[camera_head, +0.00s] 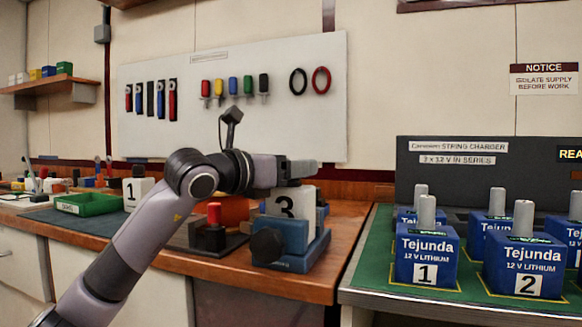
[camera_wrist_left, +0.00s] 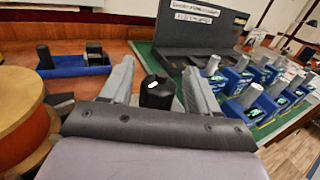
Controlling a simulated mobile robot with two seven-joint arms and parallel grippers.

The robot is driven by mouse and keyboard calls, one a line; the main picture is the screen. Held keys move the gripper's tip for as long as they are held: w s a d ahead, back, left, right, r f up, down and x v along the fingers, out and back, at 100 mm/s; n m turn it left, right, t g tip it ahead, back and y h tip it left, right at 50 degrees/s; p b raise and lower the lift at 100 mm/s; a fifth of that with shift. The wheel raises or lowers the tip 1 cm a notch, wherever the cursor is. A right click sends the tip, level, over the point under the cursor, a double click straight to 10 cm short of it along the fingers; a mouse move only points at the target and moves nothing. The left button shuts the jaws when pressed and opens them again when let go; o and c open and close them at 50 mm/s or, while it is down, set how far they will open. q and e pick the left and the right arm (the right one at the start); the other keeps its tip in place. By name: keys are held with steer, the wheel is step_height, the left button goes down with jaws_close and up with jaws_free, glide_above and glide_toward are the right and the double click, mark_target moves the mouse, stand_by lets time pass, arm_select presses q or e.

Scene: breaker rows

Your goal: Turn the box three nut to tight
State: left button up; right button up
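The white block marked 3 (camera_head: 288,201) sits at the front right of the wooden bench, in a blue holder (camera_head: 296,255) with a round black knob (camera_head: 266,245) on its front. My left gripper (camera_head: 302,171) is just above the block in the head view, pointing right. In the left wrist view its two grey fingers (camera_wrist_left: 160,88) are apart. A black, rounded cylinder (camera_wrist_left: 157,93) shows between them, with gaps at its sides; I cannot tell whether it is the nut or whether either finger touches it. No nut is clearly visible in the head view. My right gripper is out of view.
A red-topped black post (camera_head: 214,228) stands left of the block. A block marked 1 (camera_head: 136,192) and a green tray (camera_head: 88,203) are farther left. On the right, a green-topped table (camera_head: 369,280) carries several blue batteries and a dark charger (camera_head: 450,175).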

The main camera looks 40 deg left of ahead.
arm_select(q)
steer(key=c, duration=0.8)
steer(key=shift+c, duration=0.2)
